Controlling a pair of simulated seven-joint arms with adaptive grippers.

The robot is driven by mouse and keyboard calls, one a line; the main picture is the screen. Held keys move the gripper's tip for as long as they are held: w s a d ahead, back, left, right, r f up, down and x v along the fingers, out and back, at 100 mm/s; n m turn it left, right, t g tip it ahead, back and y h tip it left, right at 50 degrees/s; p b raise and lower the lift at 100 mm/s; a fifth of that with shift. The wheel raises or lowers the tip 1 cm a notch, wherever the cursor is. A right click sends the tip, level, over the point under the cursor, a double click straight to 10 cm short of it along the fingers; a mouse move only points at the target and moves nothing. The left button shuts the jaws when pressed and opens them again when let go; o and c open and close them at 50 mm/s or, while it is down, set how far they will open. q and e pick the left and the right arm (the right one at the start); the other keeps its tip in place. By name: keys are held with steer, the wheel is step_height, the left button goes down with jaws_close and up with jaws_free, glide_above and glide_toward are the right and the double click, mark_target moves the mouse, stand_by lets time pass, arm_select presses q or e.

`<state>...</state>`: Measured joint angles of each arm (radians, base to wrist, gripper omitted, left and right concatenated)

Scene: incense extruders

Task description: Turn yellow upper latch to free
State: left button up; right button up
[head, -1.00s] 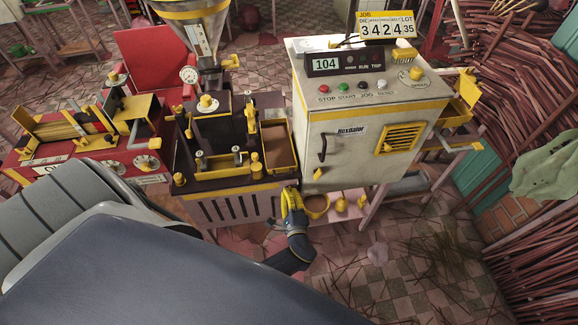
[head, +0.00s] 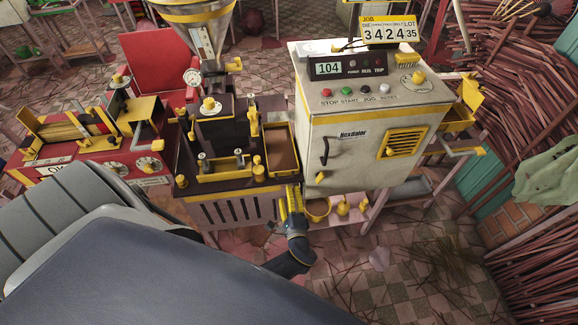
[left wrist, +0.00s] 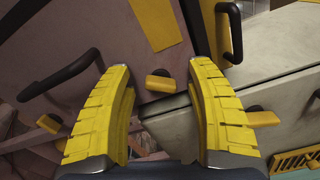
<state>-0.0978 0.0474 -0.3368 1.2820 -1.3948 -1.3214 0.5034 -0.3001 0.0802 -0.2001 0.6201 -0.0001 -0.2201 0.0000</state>
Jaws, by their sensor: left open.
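In the left wrist view, a small yellow latch (left wrist: 160,83) sits on a pale panel, seen between my open left fingers. A second yellow latch (left wrist: 262,117) is on the panel to the right, beyond the right finger. I cannot tell which is the upper one. In the head view, a yellow latch (head: 320,177) shows low on the left of the cabinet door (head: 350,165). My left gripper (head: 293,194) is at the cabinet's lower left corner, beside the dark extruder (head: 215,180). It appears empty, and no contact with a latch shows. My right gripper is out of view.
A black handle (head: 323,150) stands out from the cabinet door, and a yellow vent (head: 404,142) is to its right. Yellow pots (head: 342,206) stand on a low shelf below the cabinet. A red machine (head: 90,155) is at left. Floor in front is mostly open.

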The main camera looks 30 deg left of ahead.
arm_select(q)
steer(key=shift+d, duration=0.1)
steer(key=v, duration=1.2)
steer(key=shift+o, duration=0.2)
